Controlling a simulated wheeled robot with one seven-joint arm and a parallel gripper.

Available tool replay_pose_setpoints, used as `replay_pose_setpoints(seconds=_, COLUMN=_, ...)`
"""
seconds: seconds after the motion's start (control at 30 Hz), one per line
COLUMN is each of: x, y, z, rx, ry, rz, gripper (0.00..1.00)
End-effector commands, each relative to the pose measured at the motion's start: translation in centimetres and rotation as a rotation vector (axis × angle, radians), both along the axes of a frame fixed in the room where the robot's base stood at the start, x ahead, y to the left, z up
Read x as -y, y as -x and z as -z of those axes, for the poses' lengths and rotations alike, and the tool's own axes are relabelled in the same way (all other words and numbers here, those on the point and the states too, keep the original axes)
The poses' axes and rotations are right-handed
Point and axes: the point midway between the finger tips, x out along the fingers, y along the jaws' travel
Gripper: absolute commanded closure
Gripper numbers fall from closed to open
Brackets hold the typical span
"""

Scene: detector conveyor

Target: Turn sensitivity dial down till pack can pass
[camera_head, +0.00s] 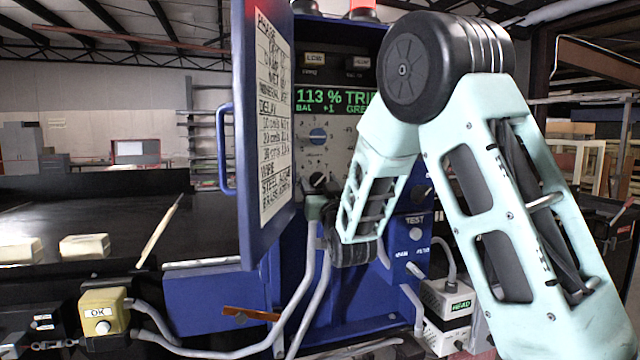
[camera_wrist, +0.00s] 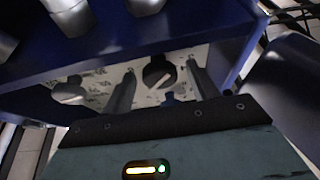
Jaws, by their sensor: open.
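The blue control panel (camera_head: 342,118) has a green display (camera_head: 335,98) reading "113 % TRIP", partly cut off by my arm. Below it sit a blue dial (camera_head: 318,135) and a black dial (camera_head: 318,179); I cannot read which is the sensitivity dial. In the wrist view a dark dial (camera_wrist: 158,72) with a pale pointer mark lies between the fingers of my gripper (camera_wrist: 161,68). The gripper is open, and contact with the dial cannot be told. In the head view my gripper is mostly hidden below the black dial. A pale pack (camera_head: 85,246) lies on the dark conveyor (camera_head: 100,215).
The open blue cabinet door (camera_head: 232,190), with a handwritten card (camera_head: 272,115), stands close left of my gripper. Grey conduits (camera_head: 312,290) run below. A yellow OK button box (camera_head: 103,312) is front left. A HEAD box (camera_head: 448,300) is lower right.

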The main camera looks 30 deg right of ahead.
Motion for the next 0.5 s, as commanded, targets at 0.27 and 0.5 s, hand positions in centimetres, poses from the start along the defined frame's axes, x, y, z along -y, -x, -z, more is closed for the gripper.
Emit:
replay_pose_setpoints(seconds=0.27, x=0.0, y=0.03, z=0.01, rx=0.0, ry=0.0, rz=0.0, gripper=0.85)
replay_pose_setpoints(seconds=0.5, x=0.04, y=0.06, z=0.23, rx=-0.007, ry=0.028, rz=0.001, gripper=0.85)
